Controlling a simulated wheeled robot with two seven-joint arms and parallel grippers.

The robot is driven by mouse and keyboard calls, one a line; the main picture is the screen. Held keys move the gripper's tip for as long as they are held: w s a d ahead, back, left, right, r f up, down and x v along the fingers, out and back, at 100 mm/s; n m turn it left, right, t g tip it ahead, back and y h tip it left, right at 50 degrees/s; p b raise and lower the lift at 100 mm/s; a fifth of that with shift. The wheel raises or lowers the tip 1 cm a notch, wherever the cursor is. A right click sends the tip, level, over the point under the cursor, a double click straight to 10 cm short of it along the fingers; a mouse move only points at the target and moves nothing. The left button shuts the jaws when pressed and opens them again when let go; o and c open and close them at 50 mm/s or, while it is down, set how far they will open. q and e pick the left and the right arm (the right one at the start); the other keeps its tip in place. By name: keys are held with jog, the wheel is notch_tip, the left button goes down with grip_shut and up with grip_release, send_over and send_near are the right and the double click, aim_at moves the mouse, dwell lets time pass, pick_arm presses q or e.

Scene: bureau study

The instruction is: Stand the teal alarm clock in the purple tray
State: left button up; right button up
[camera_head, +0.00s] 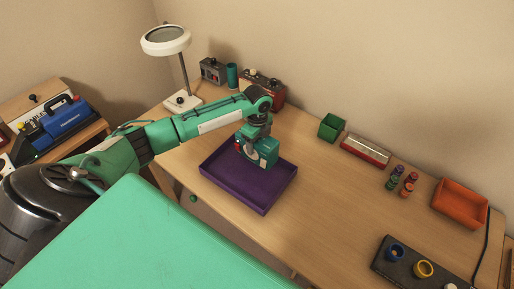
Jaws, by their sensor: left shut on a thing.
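The purple tray (268,201) lies on the desk near its front edge, and its visible floor is bare. My left gripper (254,162) reaches over the back part of the tray, pointing down. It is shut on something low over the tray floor. The held thing appears to be the teal alarm clock, but the similarly coloured hand hides most of it, so I cannot clearly tell clock from hand. I cannot tell whether it touches the tray floor. My right gripper is not in view.
A lamp (168,42) stands at the back left, near a teal cylinder (232,75) and a reddish box (272,92). A green bin (331,127), small bottles (393,179), an orange tray (460,201) and a dark board (408,262) lie right.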

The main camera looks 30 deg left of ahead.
pick_arm(q)
jog(key=shift+f, duration=0.65)
notch_tip(320, 180, down, 2)
jog(key=shift+f+p, duration=0.25)
jog(key=shift+p, duration=0.1)
jog(key=shift+f, duration=0.3)
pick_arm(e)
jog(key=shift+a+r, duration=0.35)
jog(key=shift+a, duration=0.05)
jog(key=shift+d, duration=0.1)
pick_arm(q)
jog(key=shift+f, duration=0.2)
jog(key=o, duration=1.2)
jog(key=shift+o, duration=0.2)
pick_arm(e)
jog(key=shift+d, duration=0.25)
pick_arm(q)
jog(key=shift+r, duration=0.1)
